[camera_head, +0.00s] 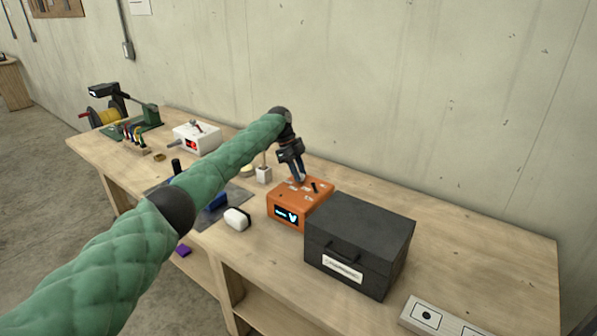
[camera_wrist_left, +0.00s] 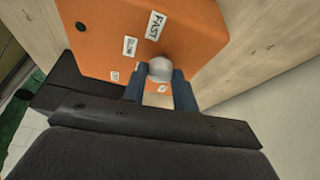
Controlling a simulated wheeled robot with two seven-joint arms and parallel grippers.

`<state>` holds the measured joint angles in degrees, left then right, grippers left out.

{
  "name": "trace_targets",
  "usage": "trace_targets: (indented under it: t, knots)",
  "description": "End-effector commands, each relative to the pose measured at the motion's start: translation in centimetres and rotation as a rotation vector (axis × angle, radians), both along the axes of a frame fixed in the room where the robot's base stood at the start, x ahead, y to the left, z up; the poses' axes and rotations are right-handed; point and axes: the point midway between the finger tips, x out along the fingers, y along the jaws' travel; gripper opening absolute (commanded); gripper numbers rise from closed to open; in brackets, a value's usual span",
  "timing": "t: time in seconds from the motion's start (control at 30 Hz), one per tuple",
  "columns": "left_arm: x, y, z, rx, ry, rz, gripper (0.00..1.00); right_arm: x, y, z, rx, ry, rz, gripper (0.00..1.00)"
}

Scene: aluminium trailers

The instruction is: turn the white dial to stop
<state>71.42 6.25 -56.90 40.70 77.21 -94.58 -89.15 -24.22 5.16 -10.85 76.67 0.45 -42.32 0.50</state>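The orange box (camera_head: 287,207) with a lit display on its front stands on the workbench, and its labelled top fills the upper part of the left wrist view (camera_wrist_left: 105,30). The white dial (camera_wrist_left: 160,68) sits on that top, with small labels around it; one reads FAST (camera_wrist_left: 155,25). My left gripper (camera_head: 301,178) reaches down over the box. In the left wrist view its two dark blue fingers (camera_wrist_left: 160,80) lie on either side of the dial and appear to touch it. In the head view the gripper hides the dial. My right gripper is not in view.
A black lidded case (camera_head: 360,235) stands close to the right of the orange box. A white box (camera_head: 196,137) with a red display is farther left. A white rounded object (camera_head: 237,219) lies in front. The bench (camera_head: 490,255) is clear at the right rear.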

Motion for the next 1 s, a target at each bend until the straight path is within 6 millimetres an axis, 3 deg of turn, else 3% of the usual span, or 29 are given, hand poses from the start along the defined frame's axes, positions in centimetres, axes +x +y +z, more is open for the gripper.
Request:
trace_targets:
  t: [0.47,1.0]
  knots:
    - [-0.1,0.0,0.1,-0.003,-0.001,0.145,0.06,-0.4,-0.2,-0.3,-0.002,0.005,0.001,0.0]
    - [-0.5,0.0,0.3,-0.004,-0.002,0.638,0.06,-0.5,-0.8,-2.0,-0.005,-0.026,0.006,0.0]
